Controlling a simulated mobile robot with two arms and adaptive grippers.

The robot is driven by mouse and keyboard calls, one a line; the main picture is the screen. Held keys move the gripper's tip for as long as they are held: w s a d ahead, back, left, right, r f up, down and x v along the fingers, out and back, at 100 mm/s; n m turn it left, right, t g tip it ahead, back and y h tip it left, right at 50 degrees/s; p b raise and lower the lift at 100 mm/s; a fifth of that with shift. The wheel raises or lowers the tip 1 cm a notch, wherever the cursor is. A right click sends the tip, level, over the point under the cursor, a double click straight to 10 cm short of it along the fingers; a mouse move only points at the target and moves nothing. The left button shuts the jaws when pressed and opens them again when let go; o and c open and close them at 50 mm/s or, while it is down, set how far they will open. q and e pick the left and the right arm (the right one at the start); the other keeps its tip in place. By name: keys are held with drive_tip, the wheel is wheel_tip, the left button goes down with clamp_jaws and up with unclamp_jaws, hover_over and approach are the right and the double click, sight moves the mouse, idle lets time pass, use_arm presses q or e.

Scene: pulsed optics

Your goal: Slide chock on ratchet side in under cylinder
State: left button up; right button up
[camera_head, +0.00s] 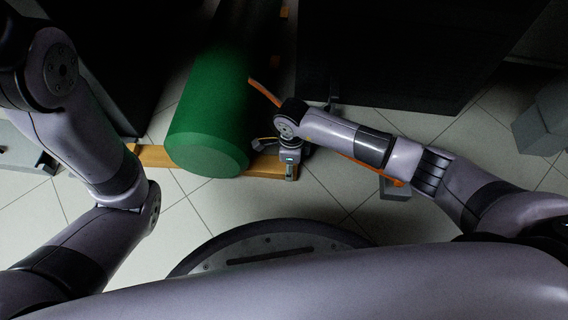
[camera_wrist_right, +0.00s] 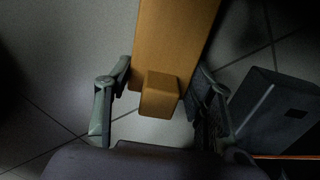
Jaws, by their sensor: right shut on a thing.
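The green cylinder (camera_head: 210,125) lies lengthwise across a wooden beam (camera_head: 153,155), which sticks out on both sides of it. My right gripper (camera_head: 290,165) is at the beam's right end, beside the cylinder and apart from it. In the right wrist view, a small wooden block, the chock (camera_wrist_right: 160,95), sits at the near end of the beam (camera_wrist_right: 175,30), between the fingers of my right gripper (camera_wrist_right: 162,82), which is shut on it. In the head view the chock is hidden by the gripper. My left gripper is out of view.
An orange strap (camera_head: 263,93) runs from the cylinder's right side behind my right arm to a grey block (camera_head: 394,189) on the floor. A dark grey box (camera_wrist_right: 280,108) shows in the right wrist view. Large dark boxes (camera_head: 400,50) stand behind. Tiled floor in front is clear.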

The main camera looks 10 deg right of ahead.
drive_tip(key=shift+w+a, duration=0.25)
drive_tip(key=shift+a, duration=0.5)
drive_tip(key=o, duration=1.5)
wheel_tip(320, 180, up, 12)
